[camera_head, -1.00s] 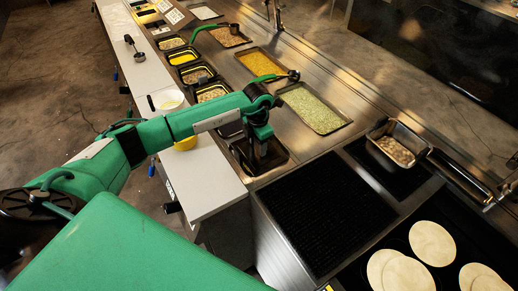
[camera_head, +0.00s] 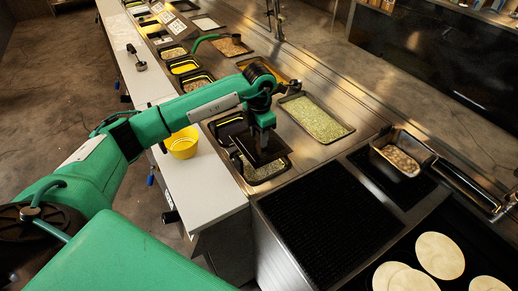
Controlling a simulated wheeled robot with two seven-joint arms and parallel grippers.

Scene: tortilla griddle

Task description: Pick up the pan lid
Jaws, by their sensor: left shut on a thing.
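The pan lid (camera_head: 258,150) is a dark flat piece just below my left gripper (camera_head: 265,128) in the head view. My left gripper is shut on it, and the lid hangs tilted over the open pan (camera_head: 272,176). Pale contents show in that pan beneath the lid. The fingers themselves are dark and small, so the exact grip point is hard to make out. My right gripper does not show.
A yellow bowl (camera_head: 183,147) sits on the white counter (camera_head: 205,180). A tray of green shreds (camera_head: 318,118) lies to the right. A black griddle plate (camera_head: 325,215), a pan of beans (camera_head: 398,162) and several tortillas (camera_head: 440,255) are nearer.

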